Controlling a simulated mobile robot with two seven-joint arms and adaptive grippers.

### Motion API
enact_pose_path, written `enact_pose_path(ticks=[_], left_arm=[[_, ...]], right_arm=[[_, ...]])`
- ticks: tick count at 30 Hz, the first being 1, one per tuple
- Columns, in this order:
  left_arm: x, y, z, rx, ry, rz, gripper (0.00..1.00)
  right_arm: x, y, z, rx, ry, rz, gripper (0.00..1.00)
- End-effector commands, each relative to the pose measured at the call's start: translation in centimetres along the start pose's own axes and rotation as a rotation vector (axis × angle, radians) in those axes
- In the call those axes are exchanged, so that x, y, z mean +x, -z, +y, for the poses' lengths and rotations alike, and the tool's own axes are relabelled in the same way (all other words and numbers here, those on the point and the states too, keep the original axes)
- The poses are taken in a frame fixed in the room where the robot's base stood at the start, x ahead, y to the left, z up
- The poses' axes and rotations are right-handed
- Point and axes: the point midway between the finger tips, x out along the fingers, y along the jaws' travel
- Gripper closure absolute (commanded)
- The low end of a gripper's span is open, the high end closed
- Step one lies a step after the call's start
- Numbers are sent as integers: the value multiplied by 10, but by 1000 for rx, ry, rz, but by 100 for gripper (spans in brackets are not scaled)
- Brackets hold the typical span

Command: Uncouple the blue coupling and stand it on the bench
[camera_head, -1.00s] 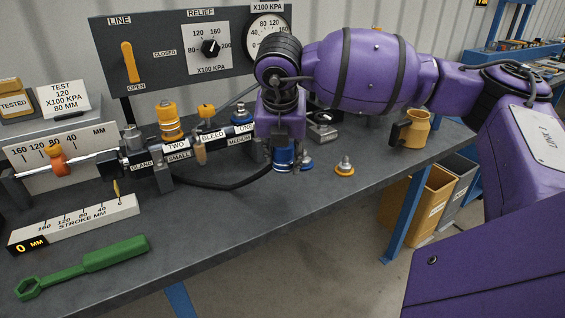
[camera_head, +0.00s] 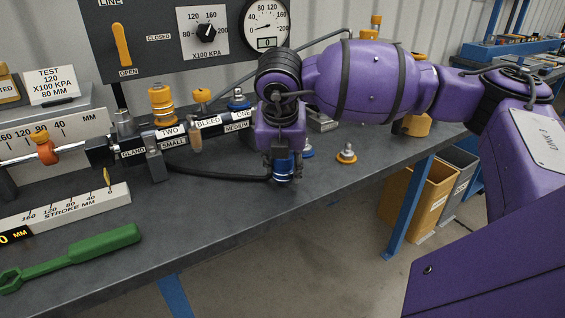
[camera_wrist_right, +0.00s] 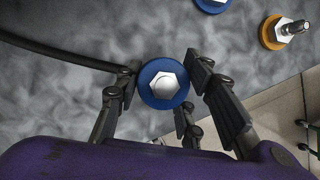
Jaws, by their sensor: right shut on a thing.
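The blue coupling (camera_head: 283,170) is in my right gripper (camera_head: 282,158), near the front edge of the bench. In the right wrist view the blue coupling (camera_wrist_right: 163,85) appears from above as a blue ring around a silver hex, between the fingers of the gripper (camera_wrist_right: 165,78). A black hose (camera_head: 220,178) runs along the bench to the coupling's left side. I cannot tell whether the coupling's base touches the bench. A blue-collared port (camera_head: 238,100) labelled ONE is on the cylinder, apart from the held coupling. My left gripper is out of view.
An orange-based fitting (camera_head: 346,154) and a blue-based fitting (camera_head: 308,151) stand to the right on the bench (camera_head: 225,215). An orange coupling (camera_head: 162,107) sits on port TWO. A green wrench (camera_head: 75,258) lies front left. The front middle of the bench is clear.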

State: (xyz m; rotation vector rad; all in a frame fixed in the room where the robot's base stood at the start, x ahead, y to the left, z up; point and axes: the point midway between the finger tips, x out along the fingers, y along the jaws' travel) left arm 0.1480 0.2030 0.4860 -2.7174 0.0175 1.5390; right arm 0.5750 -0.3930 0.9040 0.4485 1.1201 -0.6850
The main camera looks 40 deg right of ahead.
Motion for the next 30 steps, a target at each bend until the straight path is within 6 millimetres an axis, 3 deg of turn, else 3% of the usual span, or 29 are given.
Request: enact_pose_path(ticks=[15,27,28,30], left_arm=[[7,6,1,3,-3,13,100],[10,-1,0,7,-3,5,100],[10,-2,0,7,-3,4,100],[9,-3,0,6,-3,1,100]], right_arm=[[5,2,0,0,0,0,95],[12,5,0,0,0,0,95],[12,5,0,0,0,0,62],[12,5,0,0,0,0,53]])
